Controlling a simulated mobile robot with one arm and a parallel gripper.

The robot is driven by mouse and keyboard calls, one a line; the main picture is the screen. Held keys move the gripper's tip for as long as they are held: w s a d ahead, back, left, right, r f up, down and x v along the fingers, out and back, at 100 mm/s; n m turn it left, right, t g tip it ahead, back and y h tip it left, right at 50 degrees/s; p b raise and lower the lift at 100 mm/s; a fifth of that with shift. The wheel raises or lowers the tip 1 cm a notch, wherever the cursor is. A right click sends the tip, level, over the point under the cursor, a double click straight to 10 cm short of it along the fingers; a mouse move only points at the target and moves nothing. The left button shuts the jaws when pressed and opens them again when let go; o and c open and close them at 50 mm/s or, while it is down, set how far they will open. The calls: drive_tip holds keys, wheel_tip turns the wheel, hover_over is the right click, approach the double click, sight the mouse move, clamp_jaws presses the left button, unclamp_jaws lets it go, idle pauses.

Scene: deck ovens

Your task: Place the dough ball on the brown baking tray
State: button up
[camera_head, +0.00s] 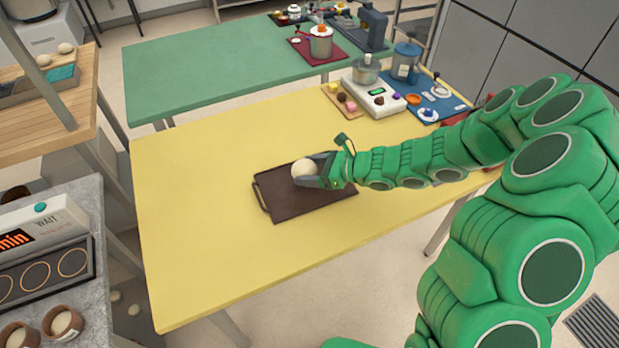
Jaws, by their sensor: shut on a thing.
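The dough ball (304,169) is pale cream and round. My gripper (310,172) is shut on it, with a grey finger on its near side. The brown baking tray (290,207) is dark, flat and rectangular, with a handle at its left end, and lies on the yellow table. In the head view the ball and gripper are over the upper middle of the tray. I cannot tell whether the ball touches the tray or is held just above it. My gripper and wrist hide the tray's upper right part.
The yellow table (200,240) is clear to the left of and below the tray. A scale (374,97), a small board of ingredients (340,101) and a blue mat (455,104) with jars stand at its back right. A green table (200,75) stands behind.

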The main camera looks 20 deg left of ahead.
drive_tip(key=shift+f, duration=1.75)
drive_tip(key=shift+f, duration=0.1)
drive_tip(key=o, duration=1)
drive_tip(key=shift+d, duration=0.2)
drive_tip(key=shift+v, duration=5.9)
